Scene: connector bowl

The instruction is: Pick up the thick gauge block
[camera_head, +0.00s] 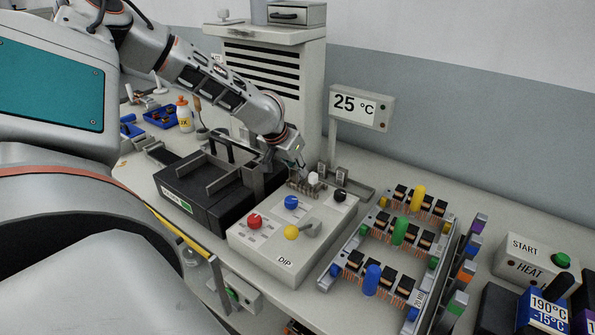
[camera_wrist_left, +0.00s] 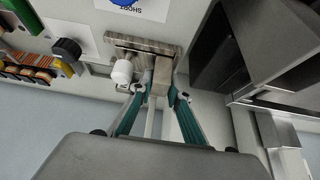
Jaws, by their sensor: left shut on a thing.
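My left gripper (camera_head: 298,168) is low over the back edge of the grey control box, its fingers partly hidden in the head view. In the left wrist view its teal-backed fingers (camera_wrist_left: 161,93) are shut on a squarish grey-beige block, seemingly the thick gauge block (camera_wrist_left: 161,74). The block touches or overlaps a long metal strip (camera_wrist_left: 140,42); I cannot tell whether it is clear of it. A white knob (camera_wrist_left: 122,70) is close beside the fingers, and it also shows in the head view (camera_head: 313,178). My right gripper is not in view.
The control box (camera_head: 265,240) has red, blue, yellow and black knobs. A black machine (camera_head: 195,200) stands to its left.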

